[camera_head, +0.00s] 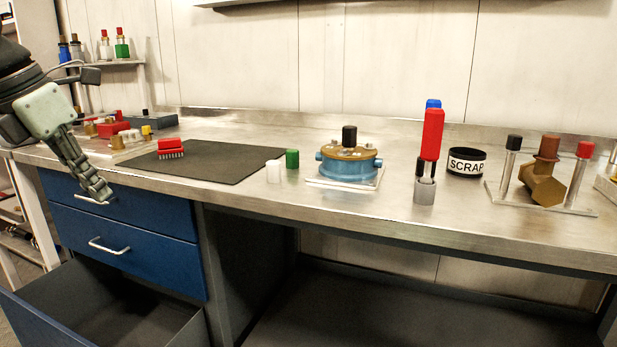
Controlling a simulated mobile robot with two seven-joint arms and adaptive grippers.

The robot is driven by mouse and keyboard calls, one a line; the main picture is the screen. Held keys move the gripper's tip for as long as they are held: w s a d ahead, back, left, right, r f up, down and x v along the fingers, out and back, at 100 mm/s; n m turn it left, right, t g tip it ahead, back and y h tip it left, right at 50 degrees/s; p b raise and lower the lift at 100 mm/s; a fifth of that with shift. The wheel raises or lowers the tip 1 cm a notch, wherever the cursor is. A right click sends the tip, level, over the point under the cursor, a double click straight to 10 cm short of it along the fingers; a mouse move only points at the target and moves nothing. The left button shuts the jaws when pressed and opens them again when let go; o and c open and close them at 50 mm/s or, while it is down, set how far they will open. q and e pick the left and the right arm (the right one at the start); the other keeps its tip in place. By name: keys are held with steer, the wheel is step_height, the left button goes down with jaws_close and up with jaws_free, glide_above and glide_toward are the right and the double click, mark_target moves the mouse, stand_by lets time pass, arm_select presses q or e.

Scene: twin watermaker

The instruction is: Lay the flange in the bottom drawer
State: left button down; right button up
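The bottom drawer (182,331) is pulled open at the lower left, below two shut blue drawers. The part of its inside that shows is empty. I cannot single out a loose flange with certainty. A round blue housing (347,168) on a pale plate carries a brass-coloured round top (327,151) with a black-capped post. My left gripper (99,194) hangs in front of the bench's left edge, above the open drawer, pointing down and right. Its fingers overlap from this side, so their opening and any hold are unclear. My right gripper is out of view.
A dark mat (222,159) with a red brush (170,148) lies on the bench. White and green caps, a red tool (432,135), a SCRAP bin (466,162) and a brass fitting (545,185) stand to the right. The upper drawers (150,256) are shut.

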arm_select(q)
steer(key=s+d+f+m+g+y+p, duration=0.1)
steer(key=s+d+f+m+g, duration=0.1)
steer(key=d+f+m+g, duration=0.2)
steer(key=s+d+f+m+g+y+p, duration=0.1)
steer(key=d+f+m+g, duration=0.3)
steer(key=d+f+m, duration=0.7)
step_height(320, 180, down, 8)
steer(key=s+m, duration=0.1)
steer(key=m, duration=1.5)
steer(key=shift+f+g, duration=0.25)
steer(key=shift+g, duration=0.15)
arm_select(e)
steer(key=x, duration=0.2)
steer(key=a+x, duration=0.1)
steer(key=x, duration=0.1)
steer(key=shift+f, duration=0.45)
arm_select(q)
steer(key=shift+s+a, duration=0.1)
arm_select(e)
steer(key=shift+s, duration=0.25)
